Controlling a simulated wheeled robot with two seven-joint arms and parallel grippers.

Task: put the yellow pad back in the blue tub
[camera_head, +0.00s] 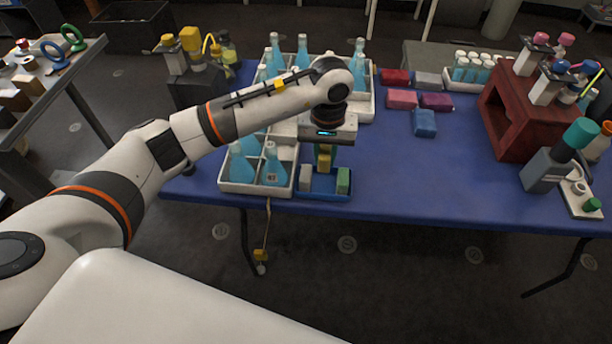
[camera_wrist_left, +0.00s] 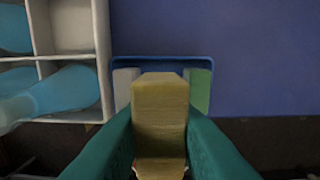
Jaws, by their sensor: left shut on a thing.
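The blue tub (camera_head: 322,195) sits at the front edge of the blue table, and its far rim shows in the left wrist view (camera_wrist_left: 165,60). In it stand a pale grey pad (camera_head: 305,178) on the left and a green pad (camera_head: 343,181) on the right. My left gripper (camera_head: 324,158) points down over the tub, shut on the yellow pad (camera_wrist_left: 160,105). The yellow pad is between the grey and green pads in the picture; I cannot tell whether it touches the tub's floor. My right gripper is not in view.
A white divided crate (camera_head: 240,188) with blue flasks stands close left of the tub. Several coloured pads, including a blue one (camera_head: 424,123), lie behind to the right. A dark red rack (camera_head: 513,125) stands at the right. The table's front middle-right is clear.

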